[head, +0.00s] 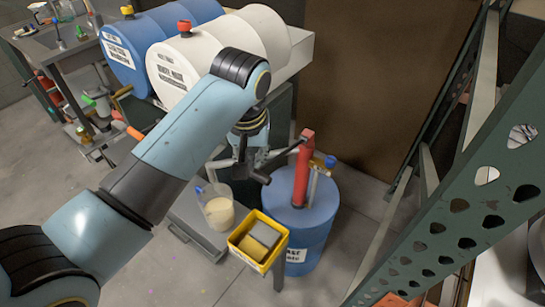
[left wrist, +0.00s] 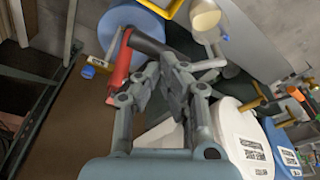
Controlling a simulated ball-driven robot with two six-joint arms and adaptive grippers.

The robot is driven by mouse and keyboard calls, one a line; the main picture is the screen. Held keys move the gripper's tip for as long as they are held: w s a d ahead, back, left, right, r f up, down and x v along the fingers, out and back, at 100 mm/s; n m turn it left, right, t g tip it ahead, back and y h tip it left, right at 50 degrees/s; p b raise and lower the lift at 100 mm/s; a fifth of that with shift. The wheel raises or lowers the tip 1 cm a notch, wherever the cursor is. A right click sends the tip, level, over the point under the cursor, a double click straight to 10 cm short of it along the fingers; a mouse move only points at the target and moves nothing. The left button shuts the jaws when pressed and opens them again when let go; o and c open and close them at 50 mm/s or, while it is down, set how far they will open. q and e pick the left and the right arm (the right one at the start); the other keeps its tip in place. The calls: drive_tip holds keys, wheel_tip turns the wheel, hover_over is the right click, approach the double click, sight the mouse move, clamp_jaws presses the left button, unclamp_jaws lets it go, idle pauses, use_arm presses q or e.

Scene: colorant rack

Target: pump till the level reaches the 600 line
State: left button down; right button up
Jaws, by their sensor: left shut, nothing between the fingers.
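A red hand pump (head: 303,160) stands on top of a blue drum (head: 318,208) in the head view. Its dark lever reaches out to the left. In the left wrist view the red pump (left wrist: 121,66) and its dark lever (left wrist: 147,43) lie just beyond my fingers. A clear jug (head: 218,212) holding cream-coloured liquid stands left of the drum; it also shows in the left wrist view (left wrist: 204,17). The level lines on it are too small to read. My left gripper (head: 257,176) is shut and empty close by the lever; I cannot tell whether they touch. My right gripper is not in view.
A yellow bin (head: 246,256) holding a grey block stands in front of the drum. A white drum (head: 178,72) and another blue drum (head: 122,50) lie behind my arm. A green perforated rack post (head: 470,200) stands at the right. Floor is free at front left.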

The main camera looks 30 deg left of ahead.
sight(255, 171)
use_arm(q)
drive_tip(key=shift+f, duration=0.1)
drive_tip(key=shift+f+b, duration=2.7)
drive_tip(key=shift+f, duration=3.1)
wheel_tip(255, 171, up, 6)
drive_tip(key=p, duration=0.6)
drive_tip(key=shift+r, duration=0.25)
drive_tip(key=shift+r+b, duration=0.3)
drive_tip(key=shift+r, duration=2.35)
wheel_tip(255, 171, up, 6)
